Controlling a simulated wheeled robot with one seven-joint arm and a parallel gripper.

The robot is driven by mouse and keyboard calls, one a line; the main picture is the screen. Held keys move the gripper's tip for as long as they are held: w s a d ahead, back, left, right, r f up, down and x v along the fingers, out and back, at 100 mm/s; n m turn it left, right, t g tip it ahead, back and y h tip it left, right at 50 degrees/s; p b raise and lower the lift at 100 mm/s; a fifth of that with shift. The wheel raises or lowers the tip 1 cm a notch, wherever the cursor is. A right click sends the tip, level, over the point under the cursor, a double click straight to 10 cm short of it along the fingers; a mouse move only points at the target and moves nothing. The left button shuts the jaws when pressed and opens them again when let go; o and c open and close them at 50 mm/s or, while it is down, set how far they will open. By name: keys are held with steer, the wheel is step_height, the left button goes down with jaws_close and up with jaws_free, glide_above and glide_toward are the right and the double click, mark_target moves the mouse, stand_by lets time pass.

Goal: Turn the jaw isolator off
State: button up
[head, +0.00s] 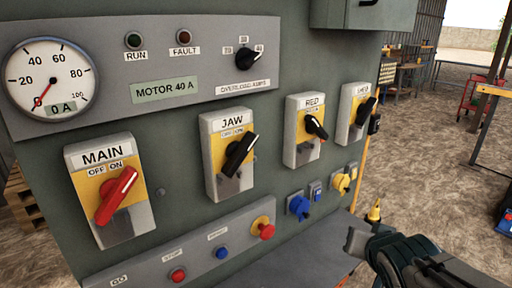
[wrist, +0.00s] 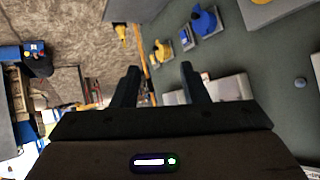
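The jaw isolator (head: 229,155) is a grey box labelled JAW on the green cabinet, with a yellow OFF/ON plate. Its black handle (head: 240,155) tilts up to the right, its upper end toward the ON side. My gripper (head: 357,240) is at the lower right in the head view, below and right of the isolator and apart from it. In the wrist view my gripper (wrist: 160,82) has its two fingers spread with nothing held between them. I cannot make out the jaw handle in the wrist view.
The MAIN isolator (head: 110,190) with a red handle is left of JAW; the RED isolator (head: 309,130) and another isolator (head: 356,112) are right. Blue and yellow sockets (head: 299,207) and a push-button panel (head: 190,258) sit below. A grey ledge (head: 300,255) juts out under the sockets.

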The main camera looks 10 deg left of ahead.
steer(key=w+a+r+t+y+p, duration=0.2)
steer(key=a+r+t+y, duration=0.1)
steer(key=a+r+y, duration=0.45)
steer(key=n+g+y+p, duration=0.2)
steer(key=n+y+p, duration=0.1)
steer(key=y+p, duration=0.25)
glide_toward(244, 156)
steer(key=p+x, duration=0.1)
steer(key=x, duration=0.9)
steer(key=shift+w+a+p, duration=0.15)
steer(key=shift+a+p, duration=0.05)
steer(key=shift+p, duration=0.2)
jaws_close()
